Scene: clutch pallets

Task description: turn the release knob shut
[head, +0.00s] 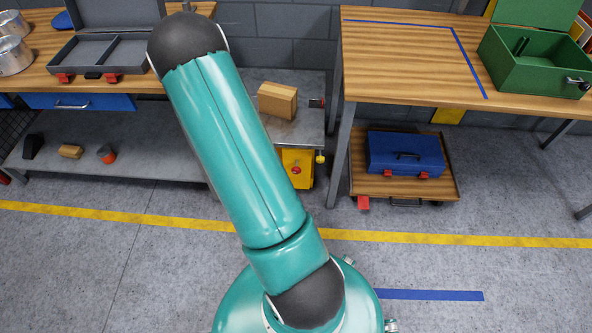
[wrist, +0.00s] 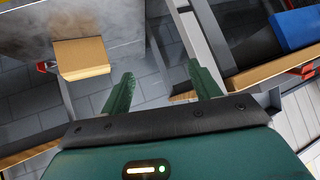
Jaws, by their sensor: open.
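A small red knob (head: 296,170) shows on the front of a yellow unit (head: 297,155) below the small steel-topped stand, just right of my arm in the head view. A round yellow knob (head: 320,158) sits at its right side. I cannot tell which of these is the release knob, or how either is turned. My gripper (wrist: 163,88) is open and empty in the wrist view, its two green fingers apart above the gap between the steel top and the wooden shelf. Neither knob can be made out in the wrist view. The head view does not show my gripper.
A wooden block (head: 278,100) lies on the steel top (head: 300,128); it also shows in the wrist view (wrist: 80,58). A blue case (head: 405,153) rests on a low wooden platform. A green box (head: 535,60) stands on the right table. The floor in front is open.

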